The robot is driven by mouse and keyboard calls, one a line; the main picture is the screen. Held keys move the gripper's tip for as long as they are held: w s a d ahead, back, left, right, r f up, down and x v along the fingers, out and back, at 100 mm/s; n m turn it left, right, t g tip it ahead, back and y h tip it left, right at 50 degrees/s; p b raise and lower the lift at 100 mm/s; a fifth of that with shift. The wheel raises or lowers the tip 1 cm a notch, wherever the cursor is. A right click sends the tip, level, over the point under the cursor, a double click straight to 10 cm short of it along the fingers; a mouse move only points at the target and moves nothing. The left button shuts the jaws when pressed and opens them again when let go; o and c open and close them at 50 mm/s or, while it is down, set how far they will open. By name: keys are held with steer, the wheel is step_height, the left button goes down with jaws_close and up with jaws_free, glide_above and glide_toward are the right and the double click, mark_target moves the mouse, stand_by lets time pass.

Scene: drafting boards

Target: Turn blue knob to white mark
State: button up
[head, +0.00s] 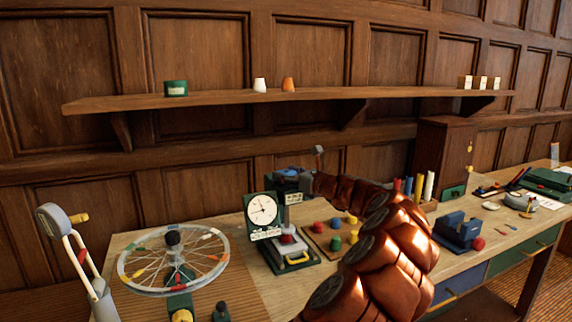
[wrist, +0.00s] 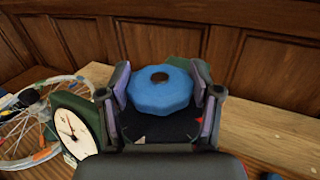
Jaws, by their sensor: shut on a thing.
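The blue knob (wrist: 158,92), faceted with a brown round centre, sits between the fingers of my gripper (wrist: 160,84) in the wrist view. My gripper is shut on it, with finger pads against its left and right sides. A dark base shows below the knob, with a small red spot and a pale spot near its front; I cannot tell whether either is the white mark. In the head view, my arm reaches to a dark device (head: 276,184) at the back of the bench, where the knob is mostly hidden.
A white dial gauge (head: 263,209) stands close to the left of the device and also shows in the wrist view (wrist: 74,132). A spoked wheel (head: 150,262) lies further left. A board with coloured knobs (head: 322,241) lies in front. A shelf (head: 220,98) runs above.

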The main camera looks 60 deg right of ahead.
steer(key=shift+r+n+y+p, duration=0.2)
steer(key=shift+n+y+p, duration=0.8)
steer(key=shift+y+p, duration=1)
steer(key=n+y+p, duration=0.2)
steer(key=y+p, duration=0.1)
steer(key=p, duration=0.3)
steer(key=shift+n, duration=0.3)
steer(key=shift+f+n+g+y+p, duration=0.1)
steer(key=shift+n+g+y+p, duration=0.35)
steer(key=shift+y+p, duration=0.5)
steer(key=shift+n+g+y+p, duration=0.95)
steer(key=shift+n+y+p, duration=0.6)
steer(key=shift+y+p, duration=0.4)
steer(key=o, duration=1.1)
steer(key=shift+o, duration=0.2)
